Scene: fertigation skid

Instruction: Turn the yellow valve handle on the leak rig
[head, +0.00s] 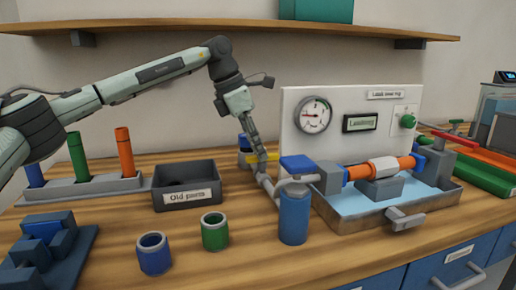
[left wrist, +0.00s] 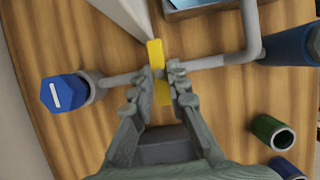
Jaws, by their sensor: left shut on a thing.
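The leak rig has a white panel (head: 345,110) with a gauge (head: 314,114), and a grey pipe running along its left side. The yellow valve handle (head: 272,157) sits on that pipe, left of the panel. My left gripper (head: 259,163) reaches down on it from above and partly hides it. In the left wrist view the handle (left wrist: 155,52) lies between the two fingertips of my left gripper (left wrist: 163,80), across the grey pipe (left wrist: 208,62). The fingers are shut on it. My right gripper is not in view.
A blue cylinder (head: 294,218) and the rig's tray (head: 348,222) stand right of the gripper. A dark bin (head: 174,201) is to the left. Blue (head: 154,258) and green (head: 215,234) cups stand in front. A wooden shelf (head: 200,28) hangs above.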

